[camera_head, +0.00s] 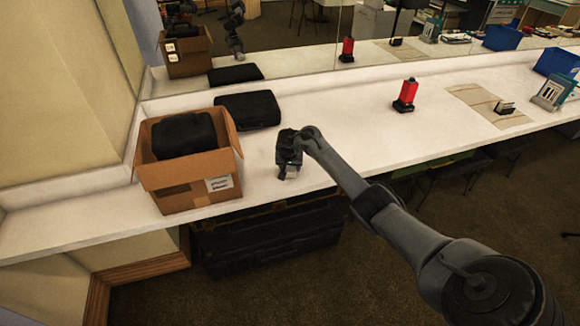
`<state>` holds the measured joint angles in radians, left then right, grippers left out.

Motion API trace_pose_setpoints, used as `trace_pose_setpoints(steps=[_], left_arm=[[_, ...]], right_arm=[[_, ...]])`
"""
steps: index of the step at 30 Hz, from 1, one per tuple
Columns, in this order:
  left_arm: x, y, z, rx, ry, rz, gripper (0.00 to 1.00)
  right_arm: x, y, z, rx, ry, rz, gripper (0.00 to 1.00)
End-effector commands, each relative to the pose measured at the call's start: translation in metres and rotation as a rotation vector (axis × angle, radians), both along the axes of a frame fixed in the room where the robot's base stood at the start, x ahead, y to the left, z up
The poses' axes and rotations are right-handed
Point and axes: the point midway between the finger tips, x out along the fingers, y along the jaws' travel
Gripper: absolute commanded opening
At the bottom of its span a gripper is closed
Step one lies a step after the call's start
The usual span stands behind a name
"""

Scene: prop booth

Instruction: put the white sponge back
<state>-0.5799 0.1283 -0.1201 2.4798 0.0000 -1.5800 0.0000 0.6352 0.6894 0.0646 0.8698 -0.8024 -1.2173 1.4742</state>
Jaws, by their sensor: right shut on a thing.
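My right gripper (287,168) reaches in from the lower right and hangs low over the white counter, to the right of the cardboard box. It is shut on a small pale thing, likely the white sponge (292,174), of which only a little shows below the dark jaws. I cannot tell whether the sponge touches the counter. My left gripper is not in view.
The open cardboard box (206,193) holds a black case (184,138). A flat black case (248,110) lies behind it. A red and black device (405,95) stands right of centre, near a brown mat (476,98). A mirror runs along the back. The counter's middle is clear.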

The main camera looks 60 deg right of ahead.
Motion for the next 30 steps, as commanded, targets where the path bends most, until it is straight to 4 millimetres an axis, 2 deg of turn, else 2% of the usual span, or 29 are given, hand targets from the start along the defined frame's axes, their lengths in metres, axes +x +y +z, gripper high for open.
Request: trace_pose_setpoints(steps=[3, 4, 8, 20, 25, 30], left_arm=[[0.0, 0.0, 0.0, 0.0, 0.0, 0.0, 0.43], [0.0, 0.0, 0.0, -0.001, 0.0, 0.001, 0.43], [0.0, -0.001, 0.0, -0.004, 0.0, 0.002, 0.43], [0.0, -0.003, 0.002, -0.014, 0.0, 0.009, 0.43], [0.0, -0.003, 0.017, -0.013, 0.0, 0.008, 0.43], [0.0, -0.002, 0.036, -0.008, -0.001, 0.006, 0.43]], right_arm=[[0.0, 0.001, -0.004, 0.002, 0.001, 0.001, 0.32], [0.0, 0.0, -0.003, 0.001, 0.001, 0.001, 0.61], [0.0, 0.001, -0.003, 0.001, 0.001, 0.001, 0.81], [0.0, 0.001, 0.002, 0.0, 0.0, 0.0, 0.82], [-0.003, 0.008, 0.023, 0.002, 0.0, 0.001, 0.82], [-0.009, 0.019, 0.053, 0.002, 0.0, 0.002, 0.82]])
